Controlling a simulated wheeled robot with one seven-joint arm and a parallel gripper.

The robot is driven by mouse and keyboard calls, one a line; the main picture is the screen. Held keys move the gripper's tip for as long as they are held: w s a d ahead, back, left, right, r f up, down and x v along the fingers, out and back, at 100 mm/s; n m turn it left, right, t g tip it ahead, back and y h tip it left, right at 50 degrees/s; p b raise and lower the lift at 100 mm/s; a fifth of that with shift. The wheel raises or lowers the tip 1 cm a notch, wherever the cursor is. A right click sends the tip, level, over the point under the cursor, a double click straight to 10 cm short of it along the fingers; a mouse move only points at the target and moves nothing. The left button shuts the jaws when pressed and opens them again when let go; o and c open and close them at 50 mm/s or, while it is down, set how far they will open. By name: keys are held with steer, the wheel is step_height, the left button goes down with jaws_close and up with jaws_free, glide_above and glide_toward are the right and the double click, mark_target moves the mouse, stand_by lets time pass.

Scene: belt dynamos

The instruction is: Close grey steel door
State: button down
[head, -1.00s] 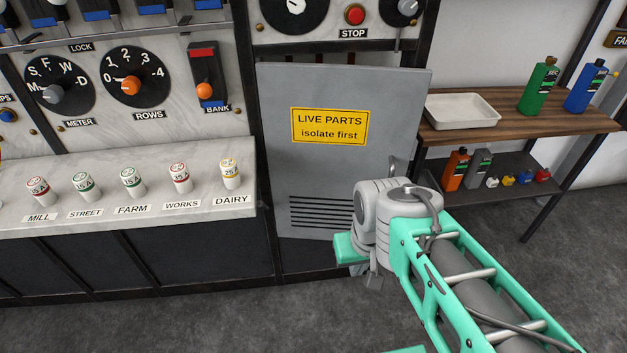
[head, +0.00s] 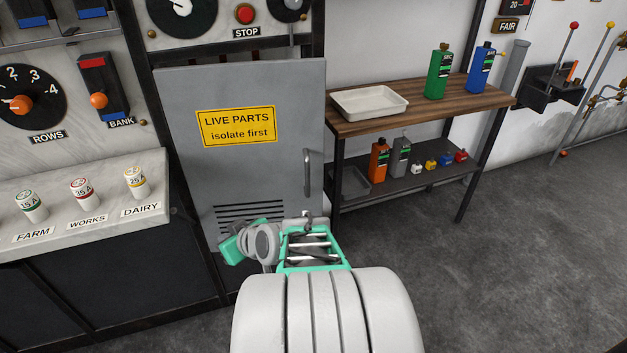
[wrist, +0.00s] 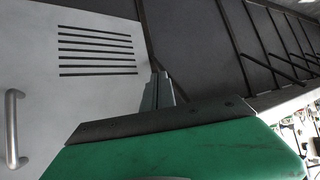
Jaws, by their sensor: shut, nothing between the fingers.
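The grey steel door (head: 265,165) has a yellow LIVE PARTS sign, vent slots low down and a bar handle (head: 308,172) on its right side. It stands in front of its dark frame, its right edge overlapping the right post; I cannot tell how wide a gap is left. In the wrist view the door (wrist: 70,100) fills the left, with its handle (wrist: 12,130) at the edge. My gripper (wrist: 160,90) is shut and empty, its fingers by the door's bottom edge; contact is unclear. In the head view my green gripper body (head: 238,243) is in front of the lower door.
A marble bench (head: 90,215) with several fuses stands left of the door. To the right a wooden shelf table (head: 420,107) holds a white tray (head: 369,101) and bottles. The grey floor (head: 510,250) at right is open.

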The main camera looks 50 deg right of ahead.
steer(key=s+d+m+t+h+b, duration=0.1)
steer(key=s+d+m+t+h, duration=0.15)
steer(key=d, duration=0.45)
steer(key=s+d+m+t+h+b, duration=0.1)
steer(key=s+d+m+h, duration=0.15)
steer(key=d, duration=0.45)
steer(key=m+h+b, duration=0.1)
steer(key=m+h, duration=0.2)
steer(key=h, duration=0.4)
glide_toward(315, 162)
steer(key=shift+g, duration=0.45)
steer(key=x, duration=0.2)
steer(key=p+x, duration=0.1)
steer(key=x, duration=0.1)
steer(key=p+x, duration=0.1)
steer(key=x, duration=0.1)
steer(key=shift+w+d+r, duration=0.2)
steer(key=shift+w+r, duration=0.15)
